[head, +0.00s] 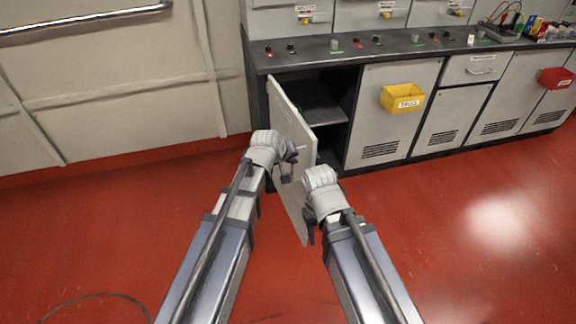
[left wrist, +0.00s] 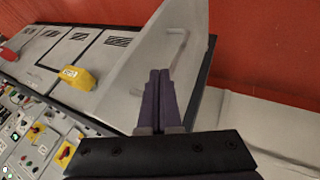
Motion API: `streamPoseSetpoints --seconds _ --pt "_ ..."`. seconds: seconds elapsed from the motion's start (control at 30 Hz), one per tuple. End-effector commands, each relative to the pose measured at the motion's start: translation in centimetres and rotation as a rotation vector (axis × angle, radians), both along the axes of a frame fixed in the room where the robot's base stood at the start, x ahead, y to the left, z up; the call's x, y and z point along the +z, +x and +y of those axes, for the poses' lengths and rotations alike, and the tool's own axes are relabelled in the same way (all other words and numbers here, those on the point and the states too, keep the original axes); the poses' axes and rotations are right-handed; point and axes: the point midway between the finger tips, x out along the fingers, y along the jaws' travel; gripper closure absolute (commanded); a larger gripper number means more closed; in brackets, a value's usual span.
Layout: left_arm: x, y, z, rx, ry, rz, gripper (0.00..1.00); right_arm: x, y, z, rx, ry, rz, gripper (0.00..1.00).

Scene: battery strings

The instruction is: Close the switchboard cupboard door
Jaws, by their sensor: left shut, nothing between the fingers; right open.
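The grey cupboard door (head: 290,122) stands open at the left end of the switchboard, swung out toward me. The dark cupboard opening with a shelf (head: 318,105) shows behind it. The door also fills the middle of the left wrist view (left wrist: 165,45), with a pale handle on its face. My left gripper (head: 290,160) is at the door's left side, close to its face; its fingers (left wrist: 160,100) are shut and empty. I cannot tell whether they touch the door. My right gripper (head: 310,228) is open, near the door's free edge on the right, low down.
A yellow bin labelled TAGS (head: 402,98) hangs on the closed door to the right. A red bin (head: 556,78) hangs farther right. The dark counter (head: 390,45) carries several small knobs. The red floor (head: 450,220) at right is clear.

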Motion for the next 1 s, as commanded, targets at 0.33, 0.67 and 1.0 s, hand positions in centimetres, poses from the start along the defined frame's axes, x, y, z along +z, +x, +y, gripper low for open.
streamPoseSetpoints --seconds 0.33,0.67,1.0 --pt "-0.3 1.8 -3.4 -0.001 0.0 0.001 1.0 -0.3 0.0 0.0 0.0 0.0 0.0 0.5" --pt "-0.3 1.9 -3.7 -0.001 0.001 0.0 1.0 -0.3 0.0 0.0 0.0 0.0 0.0 0.5" --pt "-0.3 1.7 -3.9 0.028 0.0 0.0 1.0 -0.3 0.0 0.0 0.0 0.0 0.0 0.5"
